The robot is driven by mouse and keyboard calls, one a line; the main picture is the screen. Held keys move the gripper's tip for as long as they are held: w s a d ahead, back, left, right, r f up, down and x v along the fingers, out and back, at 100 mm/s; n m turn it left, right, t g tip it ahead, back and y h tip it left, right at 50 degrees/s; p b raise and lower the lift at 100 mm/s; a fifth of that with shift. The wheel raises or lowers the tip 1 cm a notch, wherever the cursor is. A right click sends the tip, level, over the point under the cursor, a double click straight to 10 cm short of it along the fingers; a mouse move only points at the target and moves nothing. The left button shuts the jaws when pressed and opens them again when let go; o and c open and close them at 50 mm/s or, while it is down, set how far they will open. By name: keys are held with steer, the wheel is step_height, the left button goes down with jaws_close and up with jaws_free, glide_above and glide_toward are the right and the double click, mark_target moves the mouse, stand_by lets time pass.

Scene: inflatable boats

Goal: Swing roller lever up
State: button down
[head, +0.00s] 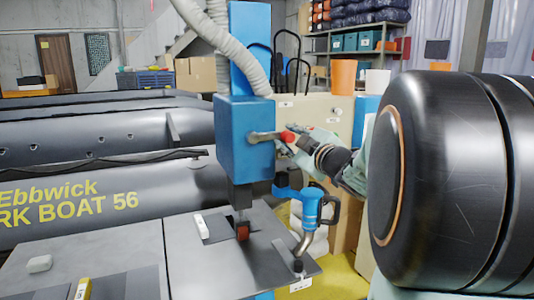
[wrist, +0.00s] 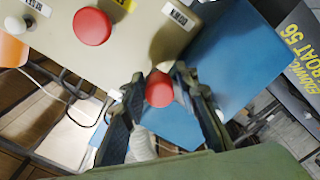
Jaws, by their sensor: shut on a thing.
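The roller lever (head: 263,136) is a short metal arm on the side of the blue machine head (head: 235,165). It lies about level, pointing right, and ends in a red knob (head: 288,137). My gripper (head: 292,142) reaches in from the right and is shut on the knob. In the wrist view the red knob (wrist: 159,90) sits between my two dark fingers, and the lever's metal arm is hidden. Below the head, a small red-brown roller (head: 242,231) stands at the grey worktable (head: 195,265).
A beige control box (wrist: 125,55) with a red button (wrist: 92,26) is close beside my fingers. A blue hot-air tool (head: 312,208) stands below my gripper. Grey boat tubes (head: 100,200) fill the left. A white hose (head: 235,50) hangs above the head.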

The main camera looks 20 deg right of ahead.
mark_target(276, 113)
steer(key=r+n, duration=0.1)
steer(key=r+n+b, duration=0.1)
steer(key=r+n, duration=0.1)
steer(key=shift+a+r+n, duration=0.25)
steer(key=shift+r+n, duration=0.1)
steer(key=shift+n, duration=0.05)
steer(key=shift+a+r+n+b, duration=0.35)
steer(key=shift+r+n, duration=0.3)
steer(key=shift+n, duration=0.25)
steer(key=shift+a+r+n+b, duration=0.35)
steer(key=shift+r+n, duration=0.25)
steer(key=shift+n, duration=0.3)
steer(key=c, duration=1.8)
jaws_free()
steer(key=shift+c, duration=0.2)
steer(key=shift+o, duration=0.8)
steer(key=shift+a+f, duration=0.1)
steer(key=shift+f, duration=0.1)
